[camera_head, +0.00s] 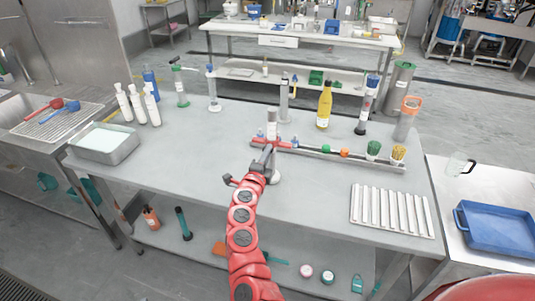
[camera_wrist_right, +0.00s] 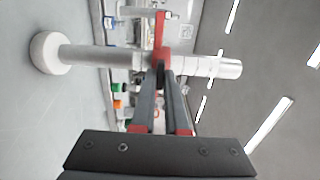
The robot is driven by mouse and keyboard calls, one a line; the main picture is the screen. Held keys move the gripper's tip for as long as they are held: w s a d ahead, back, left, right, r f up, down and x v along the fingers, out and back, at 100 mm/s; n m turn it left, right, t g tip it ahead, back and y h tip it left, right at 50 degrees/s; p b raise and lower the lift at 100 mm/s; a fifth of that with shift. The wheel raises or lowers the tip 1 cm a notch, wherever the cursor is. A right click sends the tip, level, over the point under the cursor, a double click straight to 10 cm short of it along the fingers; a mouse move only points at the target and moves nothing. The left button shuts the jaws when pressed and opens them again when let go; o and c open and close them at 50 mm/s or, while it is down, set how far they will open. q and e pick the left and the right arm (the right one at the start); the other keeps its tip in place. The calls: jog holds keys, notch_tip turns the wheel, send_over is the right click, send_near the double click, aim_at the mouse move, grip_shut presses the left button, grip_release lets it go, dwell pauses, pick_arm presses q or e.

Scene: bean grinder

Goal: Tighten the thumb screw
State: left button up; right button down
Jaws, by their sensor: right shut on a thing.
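The grinder (camera_head: 272,128) stands upright on the grey table, a slim light-coloured column with red parts at mid height. In the right wrist view its pale grey column (camera_wrist_right: 90,55) lies across the picture, with a round white base (camera_wrist_right: 48,53) at the left. A red piece, apparently the thumb screw (camera_wrist_right: 160,48), crosses the column in front of my fingertips. My right gripper (camera_head: 266,154) reaches in from the front, and its fingers (camera_wrist_right: 163,78) are shut on this red piece. The fingertips hide part of it. My left gripper is not in view.
A rail with coloured balls (camera_head: 345,156) runs right of the grinder. A white ribbed rack (camera_head: 392,211) lies front right, a metal tray (camera_head: 105,146) at the left. The table between the tray and my arm is clear.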

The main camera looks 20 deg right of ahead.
jog(key=c, duration=0.9)
grip_release()
jog(key=b+v, duration=0.2)
jog(key=v, duration=1.5)
jog(key=shift+s+a, duration=0.15)
jog(key=shift+a, duration=0.05)
